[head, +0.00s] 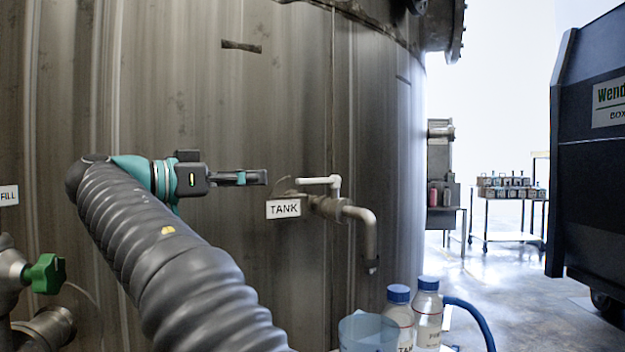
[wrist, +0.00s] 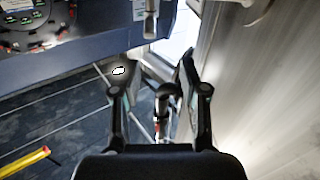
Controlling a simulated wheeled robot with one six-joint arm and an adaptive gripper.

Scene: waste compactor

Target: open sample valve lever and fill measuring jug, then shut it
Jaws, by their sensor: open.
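The sample valve's white lever (head: 318,181) lies about level above a short pipe on the tank wall, beside a TANK sign (head: 284,209). The spout (head: 370,240) bends down at its right. My gripper (head: 266,177) points right, at about lever height, left of the lever with a gap in the picture. In the wrist view its fingers (wrist: 160,68) are apart with nothing held; a dark curved pipe-like part (wrist: 164,92) shows between them, not clear which. The translucent blue measuring jug (head: 367,334) stands at the bottom edge, partly cut off, below the spout; its contents cannot be told.
Two blue-capped bottles (head: 428,315) stand right of the jug, near a blue hose (head: 472,318). A green-handled valve (head: 45,274) is at far left under a FILL sign (head: 8,195). A dark compactor box (head: 590,170) and a cart (head: 508,215) stand right; floor between is open.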

